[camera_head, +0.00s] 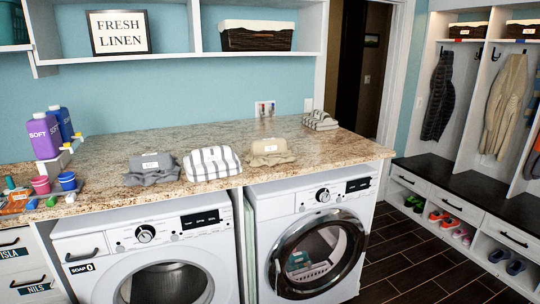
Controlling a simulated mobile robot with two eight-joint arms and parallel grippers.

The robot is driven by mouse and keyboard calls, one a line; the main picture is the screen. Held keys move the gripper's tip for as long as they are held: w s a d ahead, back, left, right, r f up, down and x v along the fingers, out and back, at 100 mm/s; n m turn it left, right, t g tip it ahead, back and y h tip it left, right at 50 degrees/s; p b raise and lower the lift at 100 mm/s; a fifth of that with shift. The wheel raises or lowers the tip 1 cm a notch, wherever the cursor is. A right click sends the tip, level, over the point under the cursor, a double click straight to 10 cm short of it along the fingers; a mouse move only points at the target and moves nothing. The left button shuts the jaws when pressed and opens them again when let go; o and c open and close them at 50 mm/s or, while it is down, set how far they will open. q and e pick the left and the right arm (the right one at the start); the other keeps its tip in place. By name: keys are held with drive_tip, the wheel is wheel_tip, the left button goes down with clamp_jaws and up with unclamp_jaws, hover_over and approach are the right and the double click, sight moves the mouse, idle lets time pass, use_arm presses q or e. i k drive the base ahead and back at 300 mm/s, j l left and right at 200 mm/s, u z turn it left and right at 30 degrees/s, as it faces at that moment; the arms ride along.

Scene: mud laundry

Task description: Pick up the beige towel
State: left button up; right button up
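The beige towel (269,151) lies folded on the granite counter (225,143), near its front edge above the right-hand machine. It has a small pale label on top. A white and grey striped towel (211,162) lies just to its left, and a grey towel (152,168) lies further left. Neither of my grippers is in view, and nothing touches the beige towel.
A striped folded cloth (320,120) lies at the counter's back right. Purple bottle (45,135), blue bottle (62,123) and cups crowd the left end. The right machine's round door (318,254) stands in front below. The counter behind the towels is clear.

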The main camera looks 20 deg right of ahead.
sight(269, 152)
drive_tip(key=i+l+u, duration=0.1)
drive_tip(key=l, duration=0.2)
drive_tip(key=i+l+u, duration=0.15)
drive_tip(key=l, duration=0.2)
drive_tip(key=i+l+u, duration=0.1)
drive_tip(key=l, duration=0.25)
drive_tip(key=i+l+u, duration=0.15)
drive_tip(key=l, duration=0.2)
drive_tip(key=i+l+u, duration=0.1)
drive_tip(key=l, duration=0.25)
